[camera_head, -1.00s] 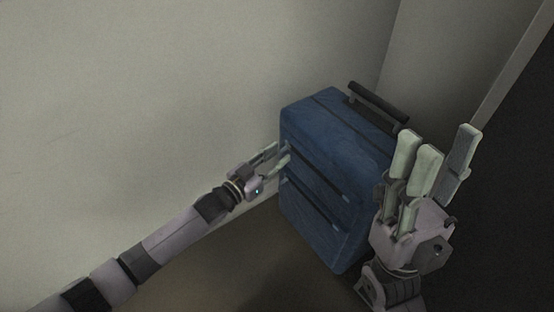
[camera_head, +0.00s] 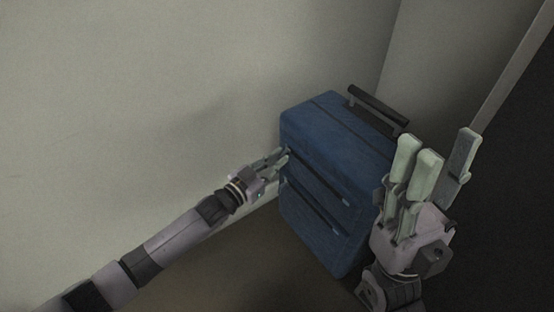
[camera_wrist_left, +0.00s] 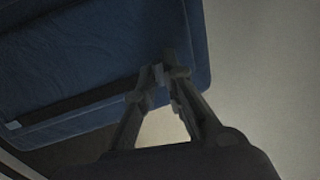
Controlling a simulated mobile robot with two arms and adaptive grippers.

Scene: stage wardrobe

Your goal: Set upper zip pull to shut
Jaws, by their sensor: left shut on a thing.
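The blue suitcase (camera_head: 335,150) stands upright near the wall, with two dark zip lines on its front face. My left gripper (camera_head: 283,158) is at the left end of the upper zip line (camera_head: 318,176). It is shut on the upper zip pull, which its fingers hide in the head view. In the left wrist view the fingertips (camera_wrist_left: 163,75) meet against the blue suitcase (camera_wrist_left: 100,50); the pull is too dark to make out. My right gripper (camera_head: 440,165) is raised at the right, empty, with its fingers apart.
The lower zip line (camera_head: 318,208) runs below the upper one. A dark carry handle (camera_head: 378,103) stands up at the suitcase's back. A pale wall (camera_head: 130,100) is close to the left arm. Dark floor (camera_head: 240,270) is free in front.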

